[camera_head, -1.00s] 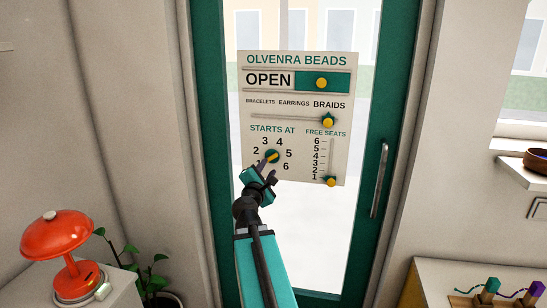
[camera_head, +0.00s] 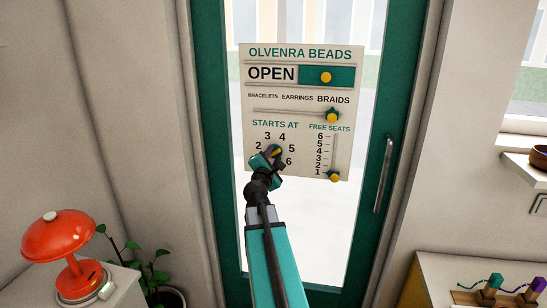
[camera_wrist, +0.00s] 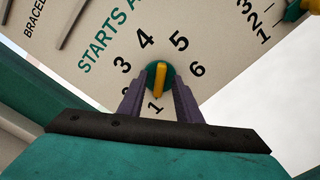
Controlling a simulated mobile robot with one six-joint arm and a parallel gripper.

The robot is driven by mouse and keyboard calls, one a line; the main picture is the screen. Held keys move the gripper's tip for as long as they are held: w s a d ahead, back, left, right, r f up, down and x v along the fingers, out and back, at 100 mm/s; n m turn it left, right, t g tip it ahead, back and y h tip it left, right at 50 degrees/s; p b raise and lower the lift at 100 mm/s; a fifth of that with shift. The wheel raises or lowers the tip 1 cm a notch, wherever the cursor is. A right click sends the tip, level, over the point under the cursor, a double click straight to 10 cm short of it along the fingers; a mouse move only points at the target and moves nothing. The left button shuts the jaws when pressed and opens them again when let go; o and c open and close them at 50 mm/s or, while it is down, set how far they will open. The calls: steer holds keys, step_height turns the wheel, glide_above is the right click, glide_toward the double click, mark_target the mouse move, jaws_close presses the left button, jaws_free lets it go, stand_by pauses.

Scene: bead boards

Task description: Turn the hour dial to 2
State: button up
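The hour dial (camera_head: 277,151) is a round teal knob with a yellow pointer bar, low on the left of the white sign (camera_head: 290,104). In the wrist view, the dial (camera_wrist: 151,73) shows its bar lying toward the 1, with 2 partly hidden by a finger. My gripper (camera_wrist: 160,88) is at the dial, with its two dark fingers apart on either side of the bar. A gap shows between each finger and the bar. In the head view, my gripper (camera_head: 272,156) covers the dial's lower part and the 1.
The sign hangs on a glass door with a teal frame (camera_head: 213,150) and a metal handle (camera_head: 383,175). Sliders for open (camera_head: 326,77), braids (camera_head: 332,116) and free seats (camera_head: 334,175) are on the same sign. A red lamp (camera_head: 57,236) stands lower left.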

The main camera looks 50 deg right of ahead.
jaws_close()
steer(key=shift+f+m+b, duration=0.1)
steer(key=shift+m+b, duration=0.3)
steer(key=shift+b, duration=0.3)
steer(key=m+b, duration=0.1)
steer(key=b, duration=0.1)
steer(key=m+b, duration=0.2)
steer(key=b, duration=0.1)
steer(key=shift+f, duration=0.25)
steer(key=m+b, duration=0.3)
steer(key=shift+s+b, duration=0.1)
steer(key=shift+b, duration=0.3)
steer(key=m+b, duration=0.3)
steer(key=shift+r, duration=0.1)
jaws_free()
